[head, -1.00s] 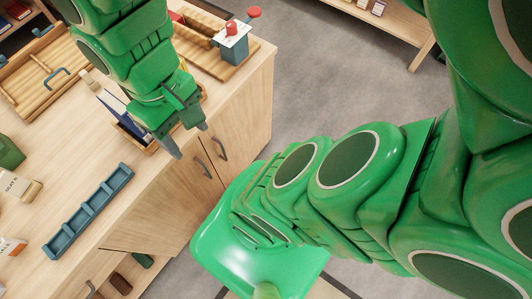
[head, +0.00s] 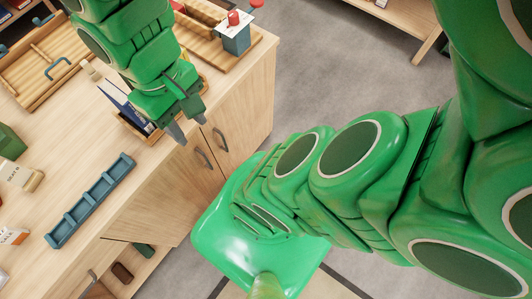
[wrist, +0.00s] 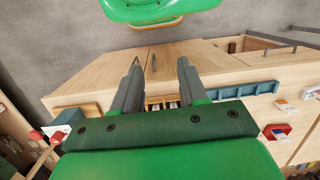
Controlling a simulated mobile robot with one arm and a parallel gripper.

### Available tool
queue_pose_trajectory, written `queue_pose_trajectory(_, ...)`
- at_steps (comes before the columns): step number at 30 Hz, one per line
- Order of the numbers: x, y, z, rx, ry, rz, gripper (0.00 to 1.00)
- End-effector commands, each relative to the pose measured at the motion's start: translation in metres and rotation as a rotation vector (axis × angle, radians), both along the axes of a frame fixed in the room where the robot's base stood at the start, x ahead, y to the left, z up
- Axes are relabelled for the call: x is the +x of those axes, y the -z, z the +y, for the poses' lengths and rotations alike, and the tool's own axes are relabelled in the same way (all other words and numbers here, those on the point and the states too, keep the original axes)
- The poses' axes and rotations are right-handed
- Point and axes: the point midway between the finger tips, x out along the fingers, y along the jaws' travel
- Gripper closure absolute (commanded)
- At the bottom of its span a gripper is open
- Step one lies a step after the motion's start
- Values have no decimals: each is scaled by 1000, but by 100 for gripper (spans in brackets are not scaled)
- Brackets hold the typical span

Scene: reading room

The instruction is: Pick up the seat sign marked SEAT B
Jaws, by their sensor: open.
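A small sign (head: 15,172) with a wooden base lies at the left edge of the head view; its lettering seems to begin with SEAT, but the last letter is unclear. A second white sign with an orange part (head: 12,236) is lower, cut by the edge. Small white signs (wrist: 283,106) also show at the right of the wrist view, too small to read. My gripper (head: 189,127) is open and empty at the front edge of the wooden counter, well right of the signs. Its two fingers (wrist: 158,66) stand apart in the wrist view.
A blue compartment tray (head: 92,201) lies on the wooden counter (head: 110,225) between the signs and my gripper. A small holder with upright items (head: 122,103) is beside the gripper. A wooden tray (head: 35,65) and a red-knobbed stand (head: 236,38) are behind. Grey floor (head: 330,75) is open at right.

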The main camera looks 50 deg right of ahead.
Motion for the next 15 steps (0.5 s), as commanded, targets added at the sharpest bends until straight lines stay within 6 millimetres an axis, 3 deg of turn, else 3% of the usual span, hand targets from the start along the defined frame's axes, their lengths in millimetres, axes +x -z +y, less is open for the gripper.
queue_pose_trajectory(1,1,2,-16,-48,43,12,57)
queue_pose_trajectory(2,1,2,-17,-51,46,12,57)
queue_pose_trajectory(15,4,-48,-15,-47,54,17,57)
